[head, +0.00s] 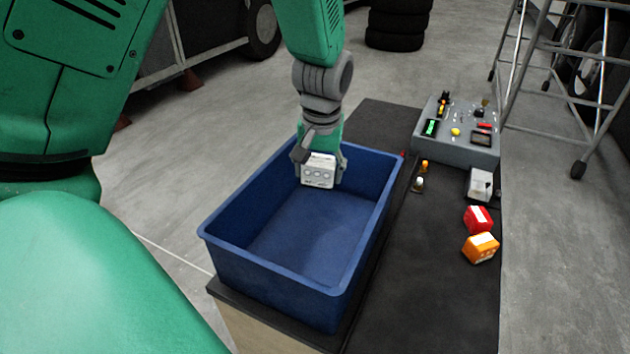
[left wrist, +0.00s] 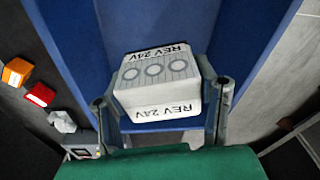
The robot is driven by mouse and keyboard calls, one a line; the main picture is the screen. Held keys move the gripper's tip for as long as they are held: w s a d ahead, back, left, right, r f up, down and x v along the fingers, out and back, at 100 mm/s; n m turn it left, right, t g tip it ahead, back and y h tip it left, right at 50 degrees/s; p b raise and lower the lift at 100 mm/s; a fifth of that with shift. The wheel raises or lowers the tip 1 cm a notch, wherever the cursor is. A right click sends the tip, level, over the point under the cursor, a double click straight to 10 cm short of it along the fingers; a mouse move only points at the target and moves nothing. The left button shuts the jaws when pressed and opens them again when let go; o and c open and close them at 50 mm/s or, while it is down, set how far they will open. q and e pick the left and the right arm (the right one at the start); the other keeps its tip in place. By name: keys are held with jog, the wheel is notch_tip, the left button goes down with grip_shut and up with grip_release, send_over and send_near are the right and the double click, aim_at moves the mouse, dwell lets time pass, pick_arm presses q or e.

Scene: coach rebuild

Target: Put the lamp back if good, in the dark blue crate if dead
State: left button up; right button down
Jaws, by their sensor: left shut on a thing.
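A white block-shaped lamp (head: 318,171) marked "REV 24V", with round lenses on its face, is held by my left gripper (head: 320,178). In the left wrist view the lamp (left wrist: 160,82) sits between the two fingers, which are shut on it. The dark blue crate (head: 225,240) is open and looks empty, and stands on the dark bench. The gripper and lamp are at the crate's far end, over its inside; the gap to the floor cannot be told. No light shows on the lamp. My right gripper is not in view.
A grey test box (head: 458,145) with a green display stands right of the crate. Near it are a white block (head: 480,184), a red block (head: 478,219), an orange block (head: 481,248) and small bulbs (head: 418,185). The front of the dark bench top (head: 440,300) is clear.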

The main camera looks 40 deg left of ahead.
pick_arm(q)
jog(key=o, duration=1.4)
jog(key=shift+w, duration=0.1)
jog(key=r, duration=0.4)
jog(key=d+r, duration=0.1)
jog(key=r, duration=0.3)
jog(key=s+r, duration=0.1)
jog(key=r, duration=0.2)
jog(key=shift+d+r, duration=0.15)
jog(key=shift+r, duration=0.25)
jog(key=shift+f, duration=0.1)
